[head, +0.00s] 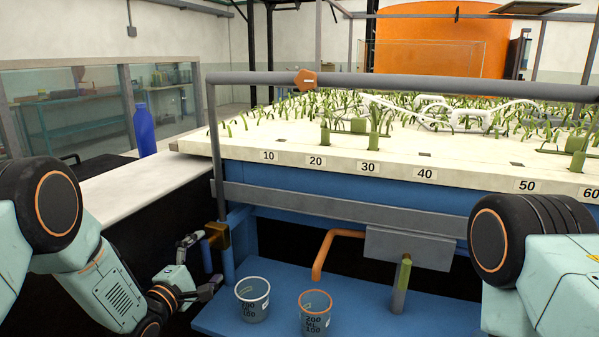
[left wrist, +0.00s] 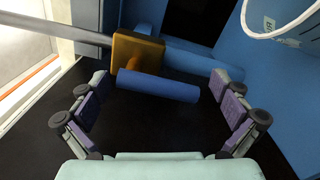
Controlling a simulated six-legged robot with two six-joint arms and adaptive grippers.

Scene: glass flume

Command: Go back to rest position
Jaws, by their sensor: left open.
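My left gripper (head: 203,264) is low at the left in the head view, left of the blue frame and the cups. Its fingers are spread and nothing is between them. In the left wrist view both fingers of my left gripper (left wrist: 160,98) stand wide apart. A brass valve (left wrist: 138,50) with a blue handle (left wrist: 158,86) is ahead of them, and the handle lies across the gap in the picture. I cannot tell the exact distance. The valve also shows in the head view (head: 217,236). Part of my right arm is at the right; its gripper is out of view.
A white-rimmed cup (head: 252,300) and an orange-rimmed cup (head: 315,316) stand on the blue shelf (head: 375,300), near an orange pipe (head: 322,255). A grey rail (head: 430,87) crosses above the planted bed (head: 240,148). A blue bottle (head: 144,131) stands on the left ledge (head: 115,190).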

